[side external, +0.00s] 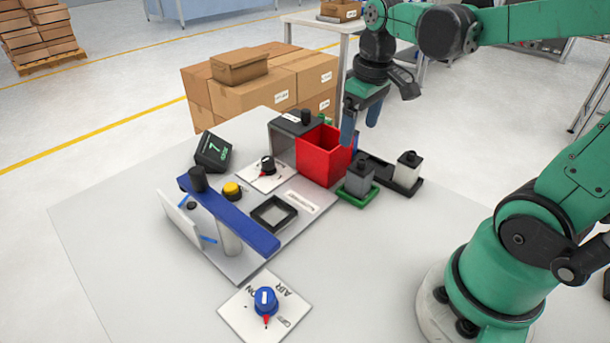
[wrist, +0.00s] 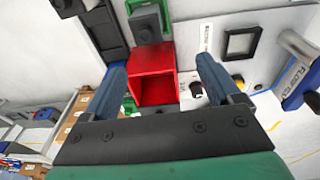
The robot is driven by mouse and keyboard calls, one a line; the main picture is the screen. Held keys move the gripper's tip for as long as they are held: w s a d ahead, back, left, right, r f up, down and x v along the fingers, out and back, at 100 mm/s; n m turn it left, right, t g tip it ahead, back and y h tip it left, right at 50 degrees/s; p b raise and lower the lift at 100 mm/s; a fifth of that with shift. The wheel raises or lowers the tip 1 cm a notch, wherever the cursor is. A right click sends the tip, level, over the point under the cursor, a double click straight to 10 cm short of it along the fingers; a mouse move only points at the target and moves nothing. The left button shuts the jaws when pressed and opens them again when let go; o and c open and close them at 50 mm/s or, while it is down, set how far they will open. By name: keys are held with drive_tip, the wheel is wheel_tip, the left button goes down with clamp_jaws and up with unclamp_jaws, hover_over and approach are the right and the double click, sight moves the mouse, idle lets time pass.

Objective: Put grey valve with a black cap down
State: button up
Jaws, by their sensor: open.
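The grey valve also shows at the top of the wrist view (wrist: 147,22). A lighter grey block with a black cap (side external: 407,170) stands on a black holder farther right. I cannot tell for certain which of the two the task names. In the wrist view the red bin (wrist: 152,62) lies between my blue fingers (wrist: 163,76).
Left of the bin are a panel with a black knob (side external: 267,166), a yellow button (side external: 232,190), a black square frame (side external: 274,213) and a blue bar (side external: 232,216). A blue AIR knob (side external: 265,300) is in front.

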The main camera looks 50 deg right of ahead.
drive_tip(key=a+t, duration=0.5)
drive_tip(key=a, duration=0.3)
drive_tip(key=shift+s+a+f+t, duration=0.15)
drive_tip(key=shift+a+f+t, duration=0.1)
drive_tip(key=shift+a+t, duration=0.15)
idle(0.6)
